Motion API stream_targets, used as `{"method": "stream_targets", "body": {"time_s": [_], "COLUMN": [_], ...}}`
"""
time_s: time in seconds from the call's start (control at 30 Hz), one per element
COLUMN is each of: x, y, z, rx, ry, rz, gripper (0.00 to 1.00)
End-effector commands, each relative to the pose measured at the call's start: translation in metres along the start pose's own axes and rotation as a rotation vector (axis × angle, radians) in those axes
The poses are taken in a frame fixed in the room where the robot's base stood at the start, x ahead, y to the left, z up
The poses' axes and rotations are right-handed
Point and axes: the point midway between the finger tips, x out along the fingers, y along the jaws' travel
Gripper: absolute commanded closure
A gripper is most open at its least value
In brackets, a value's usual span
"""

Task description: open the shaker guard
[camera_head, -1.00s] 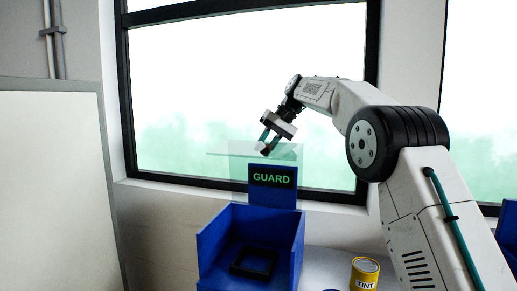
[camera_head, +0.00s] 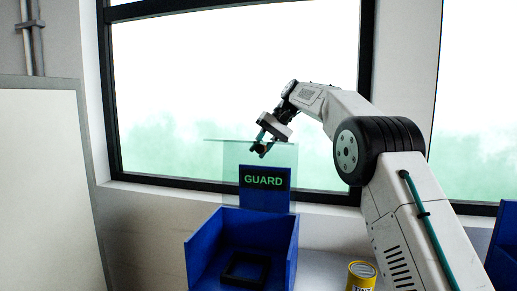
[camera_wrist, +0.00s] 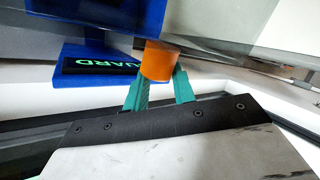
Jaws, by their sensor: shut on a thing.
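The shaker guard is a clear, greenish panel (camera_head: 232,165) that stands raised above the blue shaker box (camera_head: 205,245). A blue post with a black sign reading GUARD (camera_head: 264,180) stands at the back of the box, and this sign shows upside down in the wrist view (camera_wrist: 100,64). My gripper (camera_head: 260,150) is at the upper part of the guard. In the wrist view its teal fingers are shut on an orange knob (camera_wrist: 158,60). How the knob joins the panel is not clear.
A black square frame (camera_head: 246,268) lies inside the open-topped box. A yellow tin (camera_head: 361,276) stands to its right on the pale bench. The window (camera_head: 230,70) is behind my arm, and a white board (camera_head: 45,190) is at the left.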

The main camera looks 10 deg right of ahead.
Motion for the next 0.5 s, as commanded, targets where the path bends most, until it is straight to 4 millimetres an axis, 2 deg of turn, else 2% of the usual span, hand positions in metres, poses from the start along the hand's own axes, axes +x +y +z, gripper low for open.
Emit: {"method": "stream_targets", "body": {"time_s": [0.03, 0.1, 0.5], "x": [0.005, 0.005, 0.007], "y": [0.016, 0.016, 0.005], "z": [0.001, 0.001, 0.001], "rx": [0.021, 0.02, 0.008], "ry": [-0.024, -0.025, -0.021], "rz": [0.015, 0.014, 0.012], "gripper": [0.69, 0.5, 0.5]}}
